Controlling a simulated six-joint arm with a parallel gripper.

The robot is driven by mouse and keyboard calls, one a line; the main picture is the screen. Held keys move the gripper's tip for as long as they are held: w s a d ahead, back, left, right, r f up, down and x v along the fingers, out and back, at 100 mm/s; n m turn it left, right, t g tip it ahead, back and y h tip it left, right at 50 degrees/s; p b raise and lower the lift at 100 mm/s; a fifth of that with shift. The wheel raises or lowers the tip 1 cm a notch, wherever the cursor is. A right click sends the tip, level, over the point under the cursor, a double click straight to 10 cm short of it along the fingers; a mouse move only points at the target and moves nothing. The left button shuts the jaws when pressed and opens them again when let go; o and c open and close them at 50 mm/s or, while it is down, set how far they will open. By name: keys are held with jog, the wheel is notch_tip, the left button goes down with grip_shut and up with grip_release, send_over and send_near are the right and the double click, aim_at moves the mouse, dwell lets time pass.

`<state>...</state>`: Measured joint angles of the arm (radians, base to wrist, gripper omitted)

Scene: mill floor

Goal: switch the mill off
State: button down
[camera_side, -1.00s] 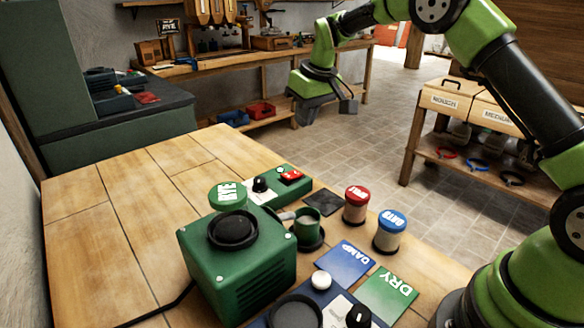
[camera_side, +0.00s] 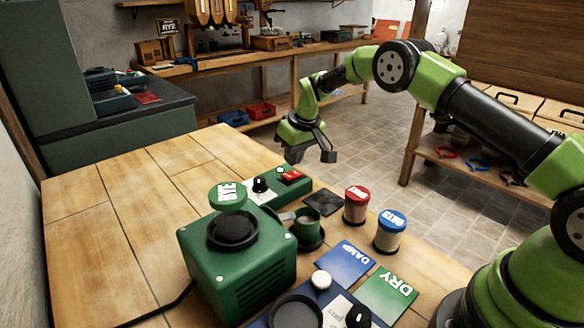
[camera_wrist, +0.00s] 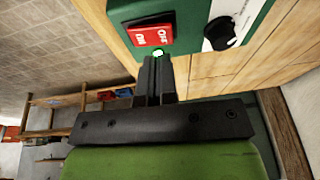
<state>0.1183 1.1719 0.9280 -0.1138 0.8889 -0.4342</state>
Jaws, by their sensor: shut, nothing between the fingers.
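The mill (camera_side: 240,265) is a green box with a black round hopper, standing on the wooden table. Behind it is a green control box (camera_side: 275,190) with a black knob (camera_side: 260,184) and a red rocker switch (camera_side: 291,175). In the wrist view the red switch (camera_wrist: 152,35) shows ON and OFF lettering; I cannot tell which side is pressed. My gripper (camera_side: 312,152) is shut and empty, above and beyond the control box. In the wrist view its fingertips (camera_wrist: 157,58) appear just below the switch, seemingly apart from it. A small bright green-white spot shows at the tips.
A green cup (camera_side: 307,230), a red-lidded jar (camera_side: 356,206) and a blue-lidded jar (camera_side: 390,232) stand beside the mill. A DAMP card (camera_side: 345,262) and a DRY card (camera_side: 387,294) lie nearer. The table's left part is clear.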

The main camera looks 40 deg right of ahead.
aim_at(293, 175)
jog(key=shift+a+f, duration=0.15)
jog(key=shift+f, duration=0.65)
jog(key=shift+a+f, duration=0.1)
jog(key=shift+f, duration=0.7)
jog(key=shift+a+f, duration=0.15)
jog(key=shift+f, duration=0.25)
jog(key=shift+d+r, duration=0.25)
jog(key=shift+d, duration=0.6)
jog(key=shift+r, duration=0.1)
jog(key=w+v, duration=0.1)
jog(key=v, duration=1.2)
jog(key=shift+d+r, duration=0.15)
jog(key=shift+r, duration=0.35)
